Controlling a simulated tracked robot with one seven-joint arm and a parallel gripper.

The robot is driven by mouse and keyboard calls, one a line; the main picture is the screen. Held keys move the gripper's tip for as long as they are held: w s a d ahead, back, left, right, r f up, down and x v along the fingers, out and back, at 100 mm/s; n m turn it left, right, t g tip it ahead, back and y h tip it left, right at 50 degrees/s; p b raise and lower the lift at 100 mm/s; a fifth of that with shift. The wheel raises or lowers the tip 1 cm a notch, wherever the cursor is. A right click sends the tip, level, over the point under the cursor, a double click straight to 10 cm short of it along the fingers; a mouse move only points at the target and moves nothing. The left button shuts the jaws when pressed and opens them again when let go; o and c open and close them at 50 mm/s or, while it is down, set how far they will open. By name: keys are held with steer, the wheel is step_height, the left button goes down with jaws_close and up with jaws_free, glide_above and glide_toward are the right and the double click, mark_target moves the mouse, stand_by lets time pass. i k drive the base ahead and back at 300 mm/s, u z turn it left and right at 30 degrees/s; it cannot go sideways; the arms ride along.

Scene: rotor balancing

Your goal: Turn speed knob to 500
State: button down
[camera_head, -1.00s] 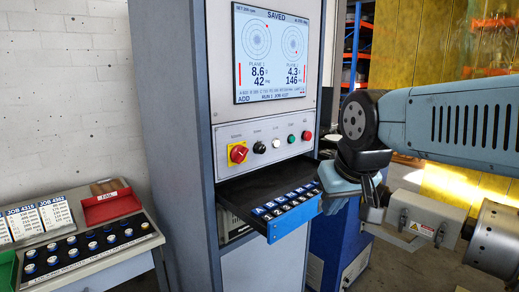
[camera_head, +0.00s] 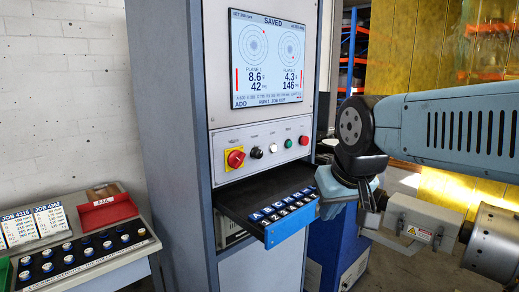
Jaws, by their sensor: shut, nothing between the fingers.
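The control panel (camera_head: 225,145) is on the front of the grey cabinet, below the screen. A black knob (camera_head: 257,152) sits on it, right of a red rotary switch on a yellow plate (camera_head: 235,158). The small labels are too blurred to tell which control is the speed knob or where it points. The screen (camera_head: 268,60) reads SAVED, with values for two planes. My gripper (camera_head: 371,200) is at the right, low beside the drawer and well apart from the panel. It is partly hidden by my wrist and looks shut and empty.
An open drawer (camera_head: 284,228) with several lettered and numbered blocks juts out below the panel. A bench with a red tray (camera_head: 107,209) stands at left. Grey machinery (camera_head: 425,222) lies right of my gripper.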

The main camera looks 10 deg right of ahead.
mark_target(258, 154)
steer(key=z, duration=1.3)
steer(key=k, duration=1.3)
steer(key=u, duration=0.6)
steer(key=i, duration=1)
steer(key=z, duration=0.05)
